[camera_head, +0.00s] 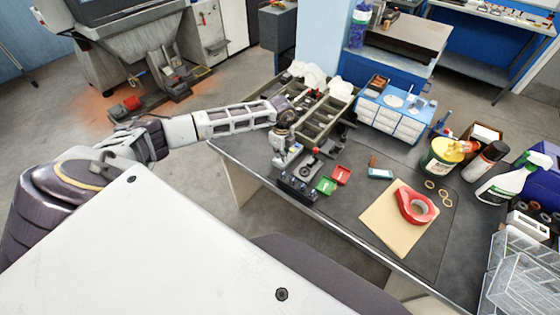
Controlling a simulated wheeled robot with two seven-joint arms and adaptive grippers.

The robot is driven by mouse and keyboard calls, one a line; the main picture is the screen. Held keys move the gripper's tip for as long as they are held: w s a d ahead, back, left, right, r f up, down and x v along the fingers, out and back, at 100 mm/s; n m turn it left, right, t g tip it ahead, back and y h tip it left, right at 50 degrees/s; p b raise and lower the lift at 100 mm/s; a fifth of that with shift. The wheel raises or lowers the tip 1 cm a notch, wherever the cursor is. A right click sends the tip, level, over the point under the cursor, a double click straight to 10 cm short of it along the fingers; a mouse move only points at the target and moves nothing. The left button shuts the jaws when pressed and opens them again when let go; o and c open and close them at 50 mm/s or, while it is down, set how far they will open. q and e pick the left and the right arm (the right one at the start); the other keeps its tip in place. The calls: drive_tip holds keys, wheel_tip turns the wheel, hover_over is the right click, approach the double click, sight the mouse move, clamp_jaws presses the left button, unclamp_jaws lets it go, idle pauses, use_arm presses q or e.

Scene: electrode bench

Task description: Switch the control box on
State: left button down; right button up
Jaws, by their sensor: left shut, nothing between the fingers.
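The control box (298,187) looks like a small dark box with several knobs along its front, near the front left edge of the dark bench top. My left arm reaches in from the left, and my left gripper (281,162) points down just above the back left of this box. The gripper is shut and empty. I cannot tell whether its fingertips touch the box. The gripper and wrist hide part of the box's back, and the switch's position is too small to read. My right gripper is not in view.
Small green (326,185) and red (341,175) trays lie right of the box. A compartmented organiser (322,117) stands behind. Cans and a spray bottle (508,178) crowd the right.

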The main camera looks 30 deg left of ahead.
use_arm(q)
drive_tip(key=shift+f+b, duration=0.65)
drive_tip(key=shift+f, duration=0.4)
idle(1.4)
drive_tip(key=shift+r, duration=0.1)
drive_tip(key=shift+r+p, duration=0.35)
drive_tip(key=shift+p, duration=0.1)
drive_tip(key=shift+r+p, duration=2.15)
drive_tip(key=shift+r, duration=0.95)
drive_tip(key=shift+d, duration=0.1)
